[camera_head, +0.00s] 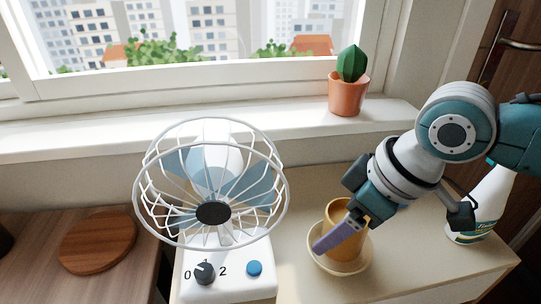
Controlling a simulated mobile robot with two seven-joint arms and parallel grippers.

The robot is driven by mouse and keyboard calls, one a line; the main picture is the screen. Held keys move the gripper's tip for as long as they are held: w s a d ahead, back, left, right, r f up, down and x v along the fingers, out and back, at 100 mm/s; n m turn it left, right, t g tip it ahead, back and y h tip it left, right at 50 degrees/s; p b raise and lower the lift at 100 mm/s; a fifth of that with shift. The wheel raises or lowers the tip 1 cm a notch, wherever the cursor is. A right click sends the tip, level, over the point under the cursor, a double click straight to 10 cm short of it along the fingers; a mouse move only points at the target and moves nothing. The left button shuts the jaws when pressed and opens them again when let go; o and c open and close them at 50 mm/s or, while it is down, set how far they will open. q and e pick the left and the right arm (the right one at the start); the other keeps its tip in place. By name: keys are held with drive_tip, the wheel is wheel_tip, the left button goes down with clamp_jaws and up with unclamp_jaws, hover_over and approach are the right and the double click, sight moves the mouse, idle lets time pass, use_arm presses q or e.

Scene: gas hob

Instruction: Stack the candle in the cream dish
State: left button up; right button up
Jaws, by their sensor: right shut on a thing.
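The candle (345,252) is a mustard-yellow, upright cylinder with an open-looking top. It stands within the rim of the round cream dish (318,262) on the light cabinet top. I cannot tell whether its base touches the dish, because the lower part is partly hidden. My right gripper (344,228) comes in from the upper right and is shut on the candle. One purple finger lies across the candle's near side; the other finger is mostly hidden. My left gripper is not in view.
A white fan (212,212) with a wire cage stands left of the dish. A white spray bottle (483,212) is on the right, behind my arm. A potted cactus (348,95) sits on the windowsill. A round wooden board (98,240) lies far left. The cabinet's front right is clear.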

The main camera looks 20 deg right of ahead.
drive_tip(key=shift+f, duration=0.2)
drive_tip(key=o, duration=1.5)
drive_tip(key=shift+o, duration=0.2)
drive_tip(key=shift+r, duration=0.45)
drive_tip(key=p+v, duration=0.4)
drive_tip(key=v, duration=0.7)
drive_tip(key=s+a+f, duration=0.2)
drive_tip(key=s+a, duration=0.4)
drive_tip(key=a, duration=0.1)
drive_tip(key=s+d+m+h, duration=0.2)
drive_tip(key=s+m, duration=0.2)
drive_tip(key=s, duration=0.3)
drive_tip(key=shift+f, duration=0.4)
drive_tip(key=shift+s+d, duration=0.15)
